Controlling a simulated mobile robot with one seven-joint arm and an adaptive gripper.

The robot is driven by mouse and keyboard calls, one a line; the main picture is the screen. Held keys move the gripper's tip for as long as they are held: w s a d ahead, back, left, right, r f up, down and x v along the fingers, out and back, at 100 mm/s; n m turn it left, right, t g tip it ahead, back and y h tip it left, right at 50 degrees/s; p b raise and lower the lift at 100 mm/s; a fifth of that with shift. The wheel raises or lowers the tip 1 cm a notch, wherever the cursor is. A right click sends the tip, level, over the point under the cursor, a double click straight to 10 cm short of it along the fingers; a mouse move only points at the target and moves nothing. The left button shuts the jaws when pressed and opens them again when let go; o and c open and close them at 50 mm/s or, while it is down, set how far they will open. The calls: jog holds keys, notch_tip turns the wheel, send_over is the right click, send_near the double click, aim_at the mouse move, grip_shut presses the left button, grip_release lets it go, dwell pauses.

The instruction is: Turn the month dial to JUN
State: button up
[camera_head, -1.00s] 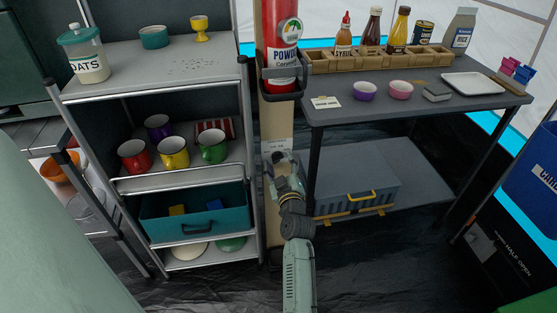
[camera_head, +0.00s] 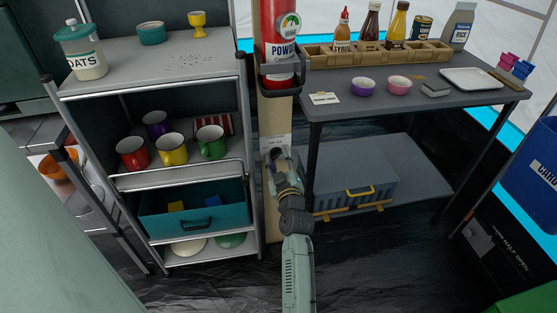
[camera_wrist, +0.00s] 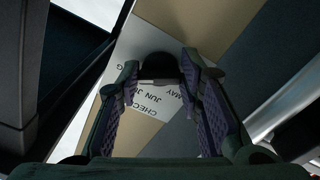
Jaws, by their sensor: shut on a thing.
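The month dial (camera_wrist: 160,67) is a dark round knob on a white card (camera_wrist: 140,48) printed with month names, fixed to a tan post. In the wrist view, "CHECK", "MAY" and "JUN" can be read upside down below the knob. My gripper (camera_wrist: 160,78) has its two purple-padded fingers on either side of the knob, shut on it. In the head view, my gripper (camera_head: 276,160) is at the post, just below the card's printed top, and largely covers the dial. The dial's pointer is hidden, so its setting cannot be told.
A red powder extinguisher (camera_head: 280,45) hangs on the post above. A grey shelf unit (camera_head: 150,72) with mugs stands close on the left. A dark table (camera_head: 420,102) stands on the right, with a grey-blue box (camera_head: 350,180) beneath it.

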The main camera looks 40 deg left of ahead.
dwell(0.3)
jog(key=m, duration=0.4)
jog(key=shift+m+p, duration=0.35)
jog(key=shift+m, duration=1.45)
jog(key=o, duration=1.2)
jog(key=shift+a, duration=0.1)
jog(key=shift+c, duration=0.2)
jog(key=shift+s, duration=0.1)
